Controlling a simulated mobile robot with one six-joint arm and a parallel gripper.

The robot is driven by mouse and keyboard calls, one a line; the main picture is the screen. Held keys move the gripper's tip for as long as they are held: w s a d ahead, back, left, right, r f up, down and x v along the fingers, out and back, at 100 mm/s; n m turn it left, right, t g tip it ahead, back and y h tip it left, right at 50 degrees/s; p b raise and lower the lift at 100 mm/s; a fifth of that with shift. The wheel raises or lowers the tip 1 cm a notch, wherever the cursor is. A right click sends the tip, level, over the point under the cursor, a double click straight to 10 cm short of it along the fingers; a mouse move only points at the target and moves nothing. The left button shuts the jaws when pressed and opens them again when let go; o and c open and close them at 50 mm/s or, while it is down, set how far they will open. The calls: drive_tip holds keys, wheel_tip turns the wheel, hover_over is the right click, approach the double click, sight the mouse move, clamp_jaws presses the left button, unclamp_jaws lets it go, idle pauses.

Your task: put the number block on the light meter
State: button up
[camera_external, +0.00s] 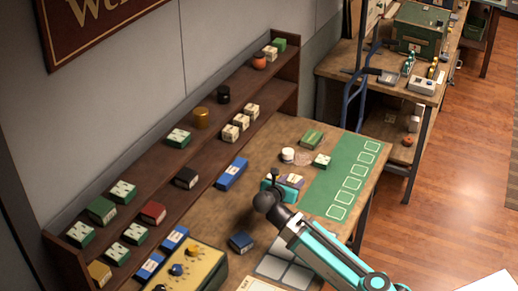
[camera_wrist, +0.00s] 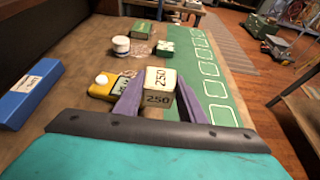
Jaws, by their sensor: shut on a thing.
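The number block (camera_wrist: 159,80) is a cream cube with "250" printed on its visible faces. In the wrist view, my gripper (camera_wrist: 158,102) is shut on it, with one purple finger on each side. The light meter (camera_wrist: 103,88) is a yellow device with a white dome and a small display. It lies on the table just left of the block in that view, partly covered by the left finger. I cannot tell the gap in height between block and meter. In the external view, my teal gripper (camera_external: 288,183) hides most of this spot.
A green mat with white squares (camera_external: 343,183) lies to the right. A white jar (camera_external: 288,155), a green-and-white block (camera_external: 322,161) and a green box (camera_external: 311,139) stand beyond the gripper. A blue box (camera_wrist: 30,94) lies left. Stepped shelves (camera_external: 283,93) run along the wall.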

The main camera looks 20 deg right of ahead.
drive_tip(key=shift+w+a+r+p, duration=0.2)
drive_tip(key=shift+w+p, duration=0.4)
drive_tip(key=shift+p, duration=2.2)
drive_tip(key=p, duration=0.8)
drive_tip(key=shift+w+d+f, duration=0.1)
drive_tip(key=shift+w, duration=0.25)
drive_tip(key=shift+w+a+f+p, duration=0.25)
drive_tip(key=shift+w+p, duration=0.25)
drive_tip(key=shift+w, duration=0.8)
drive_tip(key=shift+w+a+f+p, duration=0.15)
drive_tip(key=shift+w+a+p, duration=0.3)
drive_tip(key=shift+w, duration=0.9)
drive_tip(key=shift+w+a+f+p, duration=0.2)
drive_tip(key=shift+w+p, duration=0.4)
drive_tip(key=shift+w, duration=0.7)
drive_tip(key=shift+f+p, duration=0.3)
drive_tip(key=shift+f, duration=1.45)
drive_tip(key=shift+f, duration=0.1)
drive_tip(key=o, duration=1)
drive_tip(key=shift+o, duration=0.2)
